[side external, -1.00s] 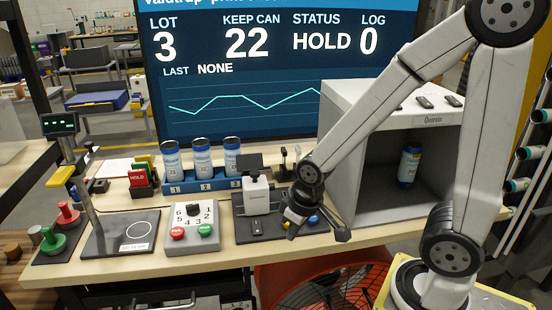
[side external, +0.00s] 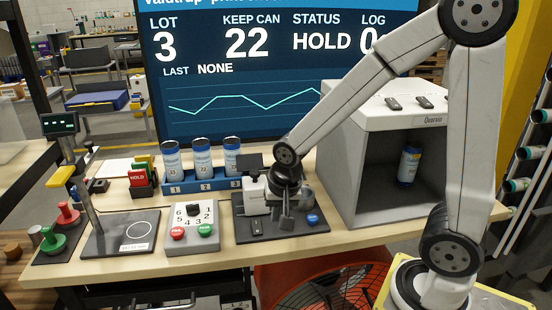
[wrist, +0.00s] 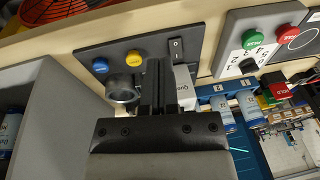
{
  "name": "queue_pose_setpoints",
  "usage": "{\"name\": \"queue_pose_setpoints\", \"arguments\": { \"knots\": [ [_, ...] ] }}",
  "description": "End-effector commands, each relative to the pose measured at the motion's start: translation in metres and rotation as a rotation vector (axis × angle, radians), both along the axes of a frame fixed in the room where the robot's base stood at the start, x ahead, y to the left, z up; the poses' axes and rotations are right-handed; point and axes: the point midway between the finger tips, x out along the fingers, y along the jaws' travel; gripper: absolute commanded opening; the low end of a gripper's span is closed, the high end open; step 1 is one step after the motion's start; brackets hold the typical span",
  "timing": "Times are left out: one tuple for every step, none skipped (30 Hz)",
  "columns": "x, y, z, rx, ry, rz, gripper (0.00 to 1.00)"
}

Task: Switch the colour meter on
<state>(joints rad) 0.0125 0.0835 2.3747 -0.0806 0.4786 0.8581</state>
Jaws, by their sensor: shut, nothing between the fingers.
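The colour meter (side external: 256,196) is a pale unit on a dark base plate at the middle of the bench. A black rocker switch (side external: 257,226) is at the front left of the plate; it also shows in the wrist view (wrist: 176,49). I cannot tell which way it is tipped. A yellow button (wrist: 134,58) and a blue button (wrist: 100,65) sit beside it; the side view shows the blue button (side external: 312,218) and hides the yellow one. My gripper (side external: 287,222) is shut and empty, pointing down over the plate, just right of the switch. I cannot tell whether it touches anything.
A grey selector box (side external: 192,238) with red and green buttons stands left of the meter. A blue rack (side external: 208,184) of cans is behind. A light booth (side external: 347,150) with a can (side external: 409,166) inside stands to the right. A screen (side external: 270,80) reads HOLD.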

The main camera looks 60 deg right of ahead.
Motion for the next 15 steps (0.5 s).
{"name": "queue_pose_setpoints", "arguments": {
  "knots": [
    [0.003, -0.001, 0.001, 0.006, 0.000, -0.047, 0.00],
    [0.005, -0.002, 0.002, 0.011, -0.001, -0.077, 0.00],
    [0.008, -0.002, 0.003, 0.016, -0.002, -0.117, 0.00],
    [0.009, -0.003, 0.003, 0.020, -0.002, -0.148, 0.00],
    [0.011, -0.003, 0.004, 0.024, -0.003, -0.179, 0.00],
    [0.014, -0.004, 0.005, 0.030, -0.004, -0.221, 0.00],
    [0.015, -0.004, 0.006, 0.035, -0.005, -0.252, 0.00],
    [0.017, -0.005, 0.007, 0.039, -0.005, -0.283, 0.00],
    [0.020, -0.006, 0.008, 0.045, -0.007, -0.324, 0.00],
    [0.021, -0.006, 0.009, 0.048, -0.008, -0.355, 0.00],
    [0.023, -0.007, 0.009, 0.052, -0.008, -0.386, 0.00],
    [0.025, -0.008, 0.010, 0.057, -0.009, -0.426, 0.00],
    [0.027, -0.008, 0.011, 0.060, -0.011, -0.457, 0.00],
    [0.029, -0.009, 0.012, 0.065, -0.014, -0.489, 0.00],
    [0.031, -0.010, 0.013, 0.070, -0.016, -0.530, 0.00]
  ]
}}
